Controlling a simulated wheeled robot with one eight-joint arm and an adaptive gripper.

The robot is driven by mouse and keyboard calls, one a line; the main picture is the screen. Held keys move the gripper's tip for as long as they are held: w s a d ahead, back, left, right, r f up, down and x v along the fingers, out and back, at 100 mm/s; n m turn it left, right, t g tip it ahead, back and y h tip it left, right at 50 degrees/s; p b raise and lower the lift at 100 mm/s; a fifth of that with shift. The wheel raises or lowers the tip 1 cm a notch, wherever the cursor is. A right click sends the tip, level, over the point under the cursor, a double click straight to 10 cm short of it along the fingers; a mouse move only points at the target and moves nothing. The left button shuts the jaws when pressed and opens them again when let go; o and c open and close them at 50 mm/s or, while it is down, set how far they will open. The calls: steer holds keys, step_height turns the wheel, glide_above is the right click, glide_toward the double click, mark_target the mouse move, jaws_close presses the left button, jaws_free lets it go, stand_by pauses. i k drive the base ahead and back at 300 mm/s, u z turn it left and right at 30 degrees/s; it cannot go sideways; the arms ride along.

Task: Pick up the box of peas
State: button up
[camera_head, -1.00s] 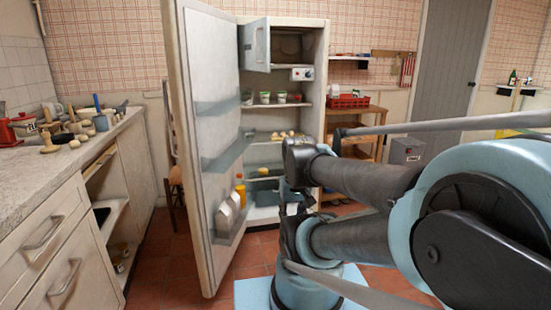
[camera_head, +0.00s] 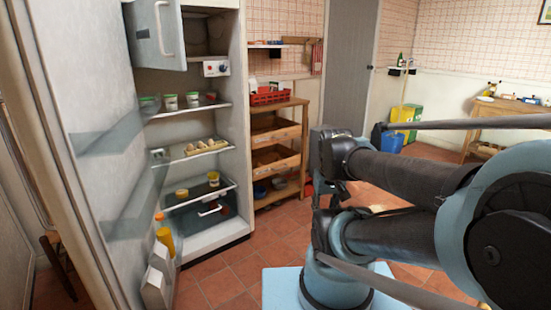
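I cannot make out a box of peas in this view. The fridge (camera_head: 238,120) stands open at the left, with its big door (camera_head: 75,110) swung out towards me. The small freezer door (camera_head: 155,30) at its top is also open, and the freezer compartment (camera_head: 205,30) behind it is partly hidden by that door. My folded arm (camera_head: 400,180) fills the right side. I cannot see the fingers of my gripper, and nothing held shows.
Fridge shelves hold several pots (camera_head: 170,101), eggs (camera_head: 205,146) and jars. A wooden rack (camera_head: 277,140) with a red crate (camera_head: 270,96) stands to its right. A yellow-green bin (camera_head: 407,120) and a wooden table (camera_head: 510,108) are further right. Red tiled floor (camera_head: 235,268) lies open before the fridge.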

mark_target(274, 85)
steer(key=z, duration=0.6)
steer(key=i, duration=1.1)
steer(key=z, duration=0.35)
steer(key=i, duration=1.2)
steer(key=u, duration=0.5)
steer(key=i, duration=1.25)
steer(key=u, duration=0.55)
